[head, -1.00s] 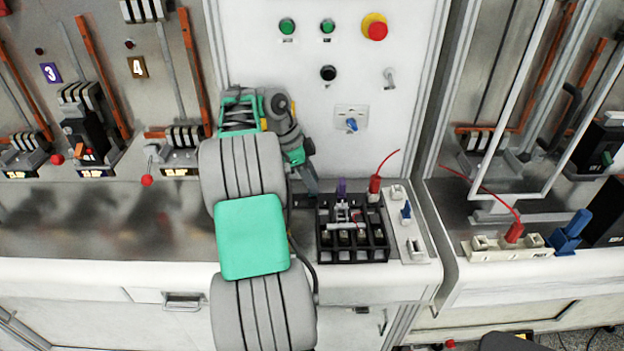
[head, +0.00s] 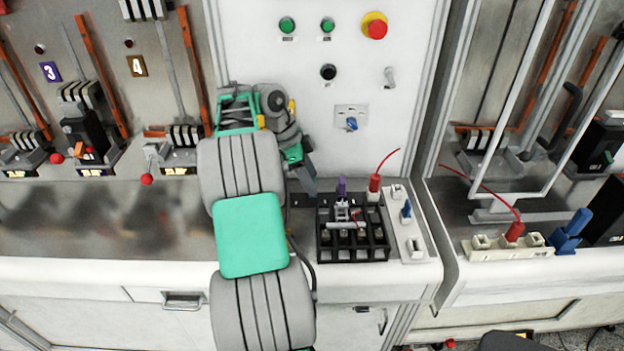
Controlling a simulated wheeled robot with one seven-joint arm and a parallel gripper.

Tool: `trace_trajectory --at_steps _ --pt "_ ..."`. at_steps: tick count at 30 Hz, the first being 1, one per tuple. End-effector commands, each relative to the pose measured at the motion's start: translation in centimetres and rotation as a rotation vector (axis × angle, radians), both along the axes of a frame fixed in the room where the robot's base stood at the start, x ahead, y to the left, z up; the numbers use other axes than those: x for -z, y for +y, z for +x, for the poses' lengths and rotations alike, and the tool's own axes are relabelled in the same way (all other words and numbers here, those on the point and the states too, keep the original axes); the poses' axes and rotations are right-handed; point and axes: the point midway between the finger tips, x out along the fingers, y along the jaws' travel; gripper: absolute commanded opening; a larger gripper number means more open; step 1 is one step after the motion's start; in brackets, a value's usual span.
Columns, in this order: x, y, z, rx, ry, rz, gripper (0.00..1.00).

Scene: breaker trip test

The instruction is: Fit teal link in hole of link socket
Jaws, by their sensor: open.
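My gripper (head: 306,185) hangs at the end of my arm, above and left of a black slotted rack (head: 352,255) on the bench. Its jaws are open, and I see nothing held in them. I cannot clearly make out a teal link; it may be hidden behind my arm or too small to tell. A white socket strip (head: 414,232) right of the rack may be the link socket, but I cannot be sure. A small blue piece (head: 406,211) stands upright in it, and a red plug (head: 375,186) with a wire stands at the rack's back right.
A purple piece (head: 341,186) stands at the rack's back. The panel behind has buttons, a red emergency knob (head: 376,27) and a small blue switch (head: 351,123). Another white strip (head: 505,251) with a red plug is on the right bench. The left bench top is clear.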

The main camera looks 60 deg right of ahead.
Motion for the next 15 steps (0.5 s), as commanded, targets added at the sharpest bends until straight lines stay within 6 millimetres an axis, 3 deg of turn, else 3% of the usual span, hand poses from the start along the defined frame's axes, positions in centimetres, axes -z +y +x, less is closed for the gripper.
trace_trajectory --at_steps 3,7,15 --pt "-3.1 0.4 1.0 -0.002 -0.002 -0.003 0.58" --pt "-5.3 0.9 1.8 -0.002 -0.002 -0.001 0.58" --pt "-6.0 1.1 2.2 -0.001 -0.002 -0.001 0.58"
